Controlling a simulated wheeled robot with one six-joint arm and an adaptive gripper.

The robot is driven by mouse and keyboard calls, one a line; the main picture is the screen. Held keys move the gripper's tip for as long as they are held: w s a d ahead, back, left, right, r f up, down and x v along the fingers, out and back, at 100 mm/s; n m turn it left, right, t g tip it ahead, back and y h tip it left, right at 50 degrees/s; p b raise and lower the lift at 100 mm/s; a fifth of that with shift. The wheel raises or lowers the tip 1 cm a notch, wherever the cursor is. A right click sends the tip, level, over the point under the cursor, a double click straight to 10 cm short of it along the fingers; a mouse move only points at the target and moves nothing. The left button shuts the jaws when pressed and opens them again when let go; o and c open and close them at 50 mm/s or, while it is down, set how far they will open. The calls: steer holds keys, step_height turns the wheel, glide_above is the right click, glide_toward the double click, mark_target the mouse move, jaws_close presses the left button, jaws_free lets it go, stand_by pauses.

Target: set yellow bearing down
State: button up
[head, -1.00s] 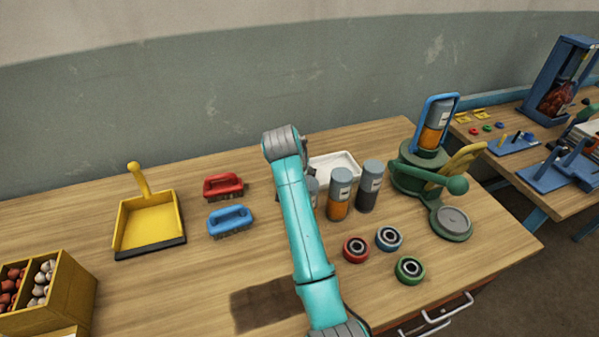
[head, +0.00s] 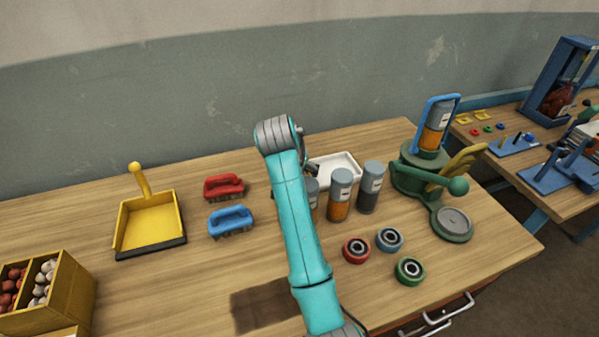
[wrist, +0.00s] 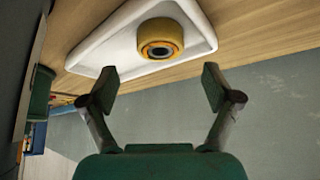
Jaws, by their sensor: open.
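The yellow bearing (wrist: 160,38) lies in the white tray (wrist: 105,54) in the wrist view. My gripper (wrist: 158,88) is open, with the bearing apart from both fingertips and beyond the gap between them. In the head view the tray (head: 345,162) is at the back of the bench, partly hidden by my arm and the canisters. The yellow bearing and my fingertips are hidden there.
Several canisters (head: 340,195) stand just in front of the tray. Red (head: 346,250), blue (head: 379,239) and green (head: 400,270) bearings lie nearer. A green press (head: 418,172) stands right. Brushes (head: 231,221) and a yellow dustpan (head: 148,224) lie left.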

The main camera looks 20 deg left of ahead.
steer(key=v, duration=0.7)
stand_by(0.3)
